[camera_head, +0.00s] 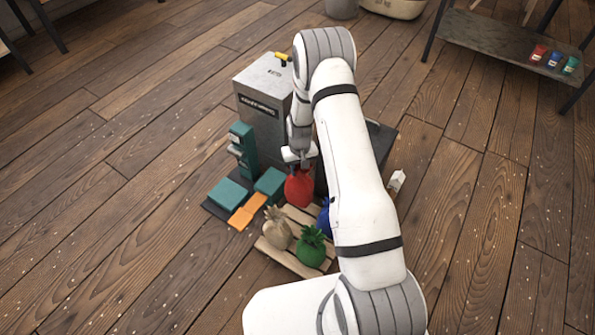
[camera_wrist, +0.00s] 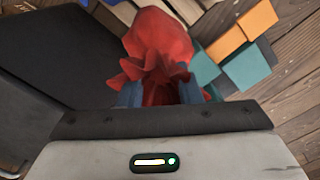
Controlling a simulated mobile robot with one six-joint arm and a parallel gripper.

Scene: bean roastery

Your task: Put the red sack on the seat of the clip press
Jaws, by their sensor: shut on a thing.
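The red sack (camera_head: 299,188) hangs under my gripper (camera_head: 299,163), above the back of the wooden pallet. In the wrist view my gripper (camera_wrist: 160,92) is shut on the gathered neck of the red sack (camera_wrist: 158,38), and the body bulges beyond the fingers. A teal upright (camera_head: 243,150), seemingly the clip press, stands left of the sack. Two teal blocks (camera_head: 228,194) and an orange piece (camera_head: 248,211) sit low before it; they also show right of the sack in the wrist view. I cannot tell which part is the seat.
The slatted pallet (camera_head: 272,256) holds a beige sack (camera_head: 277,229), a green sack (camera_head: 311,246) and a blue sack (camera_head: 324,216), partly behind my arm. A grey cabinet (camera_head: 262,85) stands behind. The floor at left is clear.

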